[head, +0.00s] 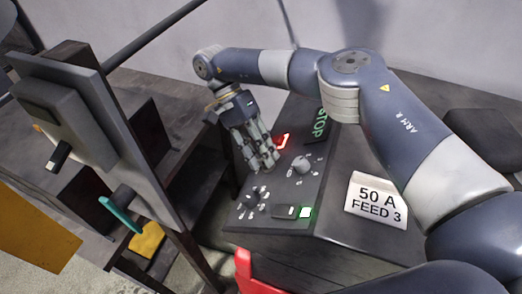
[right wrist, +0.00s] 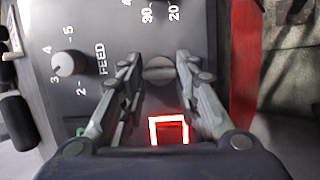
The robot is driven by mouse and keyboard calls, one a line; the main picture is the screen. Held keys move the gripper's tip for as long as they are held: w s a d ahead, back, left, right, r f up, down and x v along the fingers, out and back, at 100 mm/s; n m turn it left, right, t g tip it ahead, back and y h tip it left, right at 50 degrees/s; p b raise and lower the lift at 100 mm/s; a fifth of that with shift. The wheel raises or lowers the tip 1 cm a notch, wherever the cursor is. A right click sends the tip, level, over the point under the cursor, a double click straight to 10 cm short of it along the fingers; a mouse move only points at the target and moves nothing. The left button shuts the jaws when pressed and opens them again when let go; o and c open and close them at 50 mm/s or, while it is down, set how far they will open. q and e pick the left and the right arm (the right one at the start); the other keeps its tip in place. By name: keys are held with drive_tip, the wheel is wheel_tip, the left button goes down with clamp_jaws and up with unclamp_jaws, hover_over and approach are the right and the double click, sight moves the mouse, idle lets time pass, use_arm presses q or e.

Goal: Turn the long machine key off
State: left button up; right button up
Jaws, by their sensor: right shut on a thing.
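The sloped dark control panel (head: 265,216) stands in the middle of the head view. My right gripper (head: 266,168) reaches down onto it. In the right wrist view its fingertips (right wrist: 158,66) are on either side of a round grey key switch with a raised bar, the machine key (right wrist: 158,72), and shut on it. The bar lies roughly across the picture. In the head view the fingers hide the key. Its length and any on or off marks cannot be made out. My left gripper is not in view.
A FEED knob (right wrist: 69,63) and a numbered dial (head: 250,200) sit close to the gripper. A "50 A FEED 3" card (head: 376,200) stands right. A post with a teal-handled lever (head: 119,214) is left.

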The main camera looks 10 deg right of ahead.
drive_tip(key=shift+f+n, duration=0.1)
drive_tip(key=shift+n, duration=0.2)
drive_tip(key=o, duration=1.1)
drive_tip(key=shift+c, duration=0.2)
wheel_tip(320, 180, up, 10)
idle(0.4)
